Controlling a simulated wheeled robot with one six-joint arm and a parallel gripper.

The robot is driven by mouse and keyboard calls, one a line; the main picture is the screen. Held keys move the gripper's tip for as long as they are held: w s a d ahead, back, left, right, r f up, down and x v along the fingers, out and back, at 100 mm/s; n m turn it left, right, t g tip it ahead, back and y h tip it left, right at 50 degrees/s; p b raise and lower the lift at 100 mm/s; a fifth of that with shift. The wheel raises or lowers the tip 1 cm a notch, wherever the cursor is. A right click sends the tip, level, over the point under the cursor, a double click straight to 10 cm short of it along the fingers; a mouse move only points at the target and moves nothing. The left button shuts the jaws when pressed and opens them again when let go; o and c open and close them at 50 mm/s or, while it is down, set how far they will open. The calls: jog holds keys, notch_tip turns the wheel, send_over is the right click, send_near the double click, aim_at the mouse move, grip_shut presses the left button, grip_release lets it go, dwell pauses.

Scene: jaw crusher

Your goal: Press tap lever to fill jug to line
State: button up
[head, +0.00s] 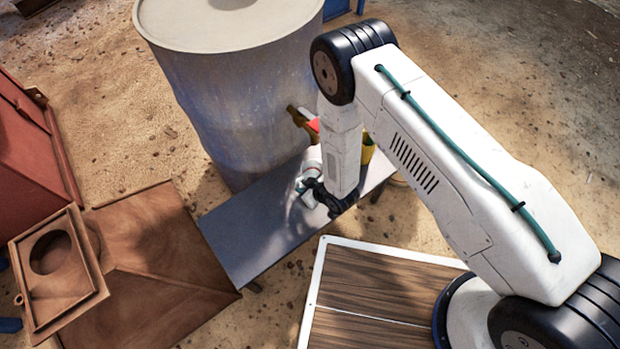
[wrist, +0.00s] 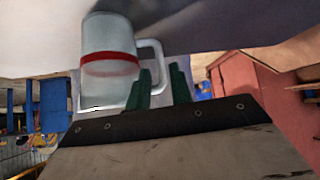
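A clear jug (wrist: 105,85) with a red line around it and a handle on its right shows in the wrist view. I cannot tell its water level. My gripper (wrist: 160,75) has its two green fingers apart, with the jug's handle in line with the gap between them. I cannot tell whether they touch the handle. In the head view my gripper (head: 306,186) is low over the grey bench (head: 240,245). A brass tap (head: 298,115) sticks out of the large drum (head: 235,100), with a red lever (head: 313,125) partly hidden by my arm.
A yellow object (head: 367,150) is mostly hidden behind my arm. A rusty metal chute (head: 150,240) lies left of the bench, and a red machine (head: 30,150) stands at the far left. Sandy ground with small stones is open left of the drum.

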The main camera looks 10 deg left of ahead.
aim_at(298, 186)
jog(key=shift+x, duration=1.6)
jog(key=shift+r, duration=0.1)
grip_shut()
